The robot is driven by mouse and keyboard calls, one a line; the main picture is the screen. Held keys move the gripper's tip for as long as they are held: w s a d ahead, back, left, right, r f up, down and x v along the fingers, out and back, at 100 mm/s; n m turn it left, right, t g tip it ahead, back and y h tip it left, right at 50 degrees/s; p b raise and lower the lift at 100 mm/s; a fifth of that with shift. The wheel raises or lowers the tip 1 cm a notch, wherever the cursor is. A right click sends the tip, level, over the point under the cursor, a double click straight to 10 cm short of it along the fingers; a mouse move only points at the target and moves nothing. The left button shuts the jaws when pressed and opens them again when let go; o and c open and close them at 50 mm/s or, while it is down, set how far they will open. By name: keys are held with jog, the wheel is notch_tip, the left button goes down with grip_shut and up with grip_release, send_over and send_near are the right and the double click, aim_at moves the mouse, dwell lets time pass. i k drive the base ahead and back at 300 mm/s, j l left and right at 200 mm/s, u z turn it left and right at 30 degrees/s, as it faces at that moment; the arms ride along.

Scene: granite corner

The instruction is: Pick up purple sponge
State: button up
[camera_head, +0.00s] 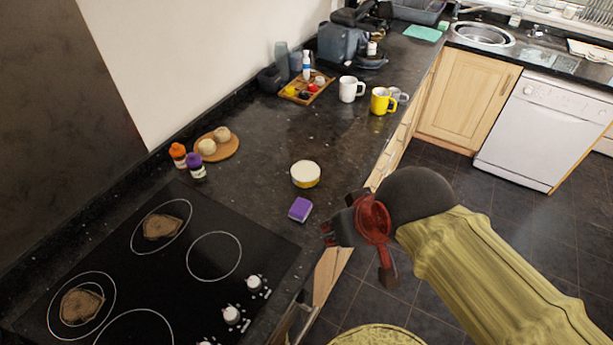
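The purple sponge (300,210) is a small block with a pale lower edge. It lies on the dark granite counter, just right of the hob's far right corner and near the counter's front edge. My gripper (328,232) is close to its right side, near the counter's edge, with a visible gap between them. The fingers are dark and point left toward the sponge. They are small and seen from behind and above, so I cannot tell how far apart they are. Nothing shows between them.
The black hob (160,270) with knobs lies left. A white mug (350,89), a yellow mug (382,101) and a wooden tray (306,98) are farther back. Bare counter (250,190) lies left of the tin.

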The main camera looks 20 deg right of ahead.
aim_at(300, 211)
jog(key=i+l+u, duration=0.15)
jog(key=l+u, duration=0.3)
jog(key=i+l+u, duration=0.1)
jog(key=l+u, duration=0.3)
jog(key=l, duration=0.15)
jog(key=l+u, duration=0.45)
jog(key=l, duration=0.1)
